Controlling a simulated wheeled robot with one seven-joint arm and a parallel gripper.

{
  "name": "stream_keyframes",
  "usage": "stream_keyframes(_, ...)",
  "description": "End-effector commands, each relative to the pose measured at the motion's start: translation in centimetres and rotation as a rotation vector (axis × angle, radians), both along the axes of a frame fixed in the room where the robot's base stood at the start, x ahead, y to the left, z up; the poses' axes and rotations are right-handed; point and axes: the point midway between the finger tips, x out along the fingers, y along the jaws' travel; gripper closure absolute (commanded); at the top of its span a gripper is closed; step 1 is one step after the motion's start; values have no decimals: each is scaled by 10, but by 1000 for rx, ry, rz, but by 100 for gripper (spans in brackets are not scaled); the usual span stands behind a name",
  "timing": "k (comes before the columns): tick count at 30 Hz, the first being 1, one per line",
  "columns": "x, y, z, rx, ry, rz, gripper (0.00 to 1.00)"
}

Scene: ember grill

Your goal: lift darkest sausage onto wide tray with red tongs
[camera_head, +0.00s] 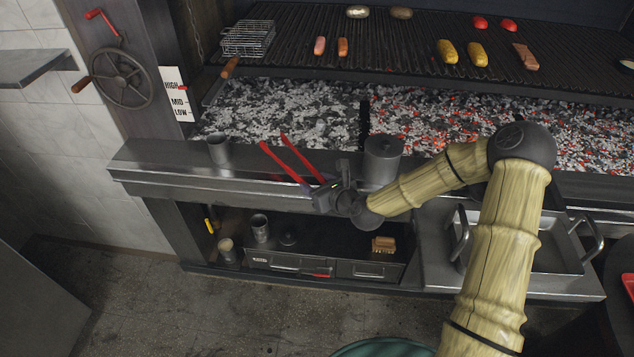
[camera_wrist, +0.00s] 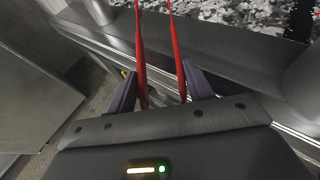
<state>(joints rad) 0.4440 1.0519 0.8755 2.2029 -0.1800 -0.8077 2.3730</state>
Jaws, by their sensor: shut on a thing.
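Red tongs (camera_head: 285,158) are held in my gripper (camera_head: 308,188), their two long arms pointing up-left toward the grill and spread apart. In the wrist view the red tongs (camera_wrist: 141,50) run forward between the purple fingers of my gripper (camera_wrist: 158,72). The tong ends are empty. Two small sausages lie on the grate, apart from the tongs: a pinkish one (camera_head: 319,46) and a more orange one (camera_head: 342,47). I cannot tell surely which is darker. A wide steel tray (camera_head: 558,262) with side handles sits at the lower right, partly hidden by my arm.
Grate food includes yellow pieces (camera_head: 477,54), a salmon-coloured fillet (camera_head: 525,57) and red tomatoes (camera_head: 480,22). A wire basket (camera_head: 247,38) lies at the left. A steel canister (camera_head: 382,160) and cup (camera_head: 219,150) stand on the front ledge. Coals (camera_head: 290,110) glow on the right.

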Motion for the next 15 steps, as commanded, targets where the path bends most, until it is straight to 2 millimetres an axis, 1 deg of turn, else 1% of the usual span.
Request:
stream_keyframes(1, 0, 0, -9, -1, -2, 1, 57)
stream_keyframes(6, 0, 0, -24, 2, 0, -1, 57)
stream_keyframes(10, 0, 0, -30, 1, -1, 0, 57)
stream_keyframes(15, 0, 0, -32, 1, -1, 0, 57)
